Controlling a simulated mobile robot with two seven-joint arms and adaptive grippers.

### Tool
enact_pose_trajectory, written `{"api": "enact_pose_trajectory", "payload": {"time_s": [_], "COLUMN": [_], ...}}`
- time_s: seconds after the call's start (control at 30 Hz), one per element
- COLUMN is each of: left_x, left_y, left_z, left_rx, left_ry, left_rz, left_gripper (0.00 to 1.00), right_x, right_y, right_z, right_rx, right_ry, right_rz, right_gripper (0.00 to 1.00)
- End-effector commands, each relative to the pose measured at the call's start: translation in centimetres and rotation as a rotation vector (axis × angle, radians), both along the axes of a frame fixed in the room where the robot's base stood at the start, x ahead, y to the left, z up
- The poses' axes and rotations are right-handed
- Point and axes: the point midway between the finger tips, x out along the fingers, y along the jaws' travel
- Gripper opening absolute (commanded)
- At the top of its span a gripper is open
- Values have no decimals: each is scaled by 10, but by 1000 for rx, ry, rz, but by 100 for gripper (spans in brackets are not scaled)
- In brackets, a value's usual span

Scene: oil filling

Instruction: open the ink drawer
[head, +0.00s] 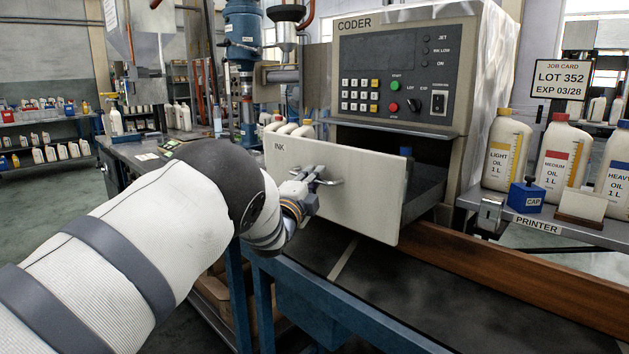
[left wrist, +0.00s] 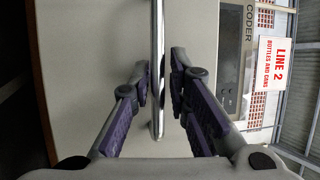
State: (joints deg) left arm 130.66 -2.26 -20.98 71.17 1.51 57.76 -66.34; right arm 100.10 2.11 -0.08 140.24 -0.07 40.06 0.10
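The ink drawer (head: 360,195) is pulled well out of the coder (head: 395,80). Its pale front is marked INK and its dark side and inside show on the right. A metal bar handle (head: 329,182) is on the front. My left gripper (head: 311,181) is at this handle. In the left wrist view, the handle (left wrist: 157,100) runs upright between the two fingers of my left gripper (left wrist: 161,75). The fingers are partly apart, with a narrow gap on each side of the bar. My right gripper is not in view.
Small bottles (head: 290,128) stand behind the drawer's left edge. Light, medium and heavy oil bottles, a blue cap box (head: 526,196) and a job card (head: 560,80) are at the right.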

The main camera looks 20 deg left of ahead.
Motion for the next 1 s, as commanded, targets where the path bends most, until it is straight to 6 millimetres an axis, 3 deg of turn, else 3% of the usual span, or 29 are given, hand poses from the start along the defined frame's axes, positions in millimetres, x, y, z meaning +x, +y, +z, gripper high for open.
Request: {"api": "enact_pose_trajectory", "payload": {"time_s": [0.33, 0.73, 1.0], "left_x": [-7, -98, -119], "left_y": [-2, -7, -8], "left_z": [-3, -18, -21], "left_rx": [1, 1, 1], "left_ry": [4, 3, 0], "left_rz": [-2, 0, -1], "left_gripper": [18, 18, 18], "right_x": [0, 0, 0], "right_y": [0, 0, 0], "right_z": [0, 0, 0], "right_rx": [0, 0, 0], "right_ry": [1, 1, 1], "right_rz": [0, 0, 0], "right_gripper": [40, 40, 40]}}
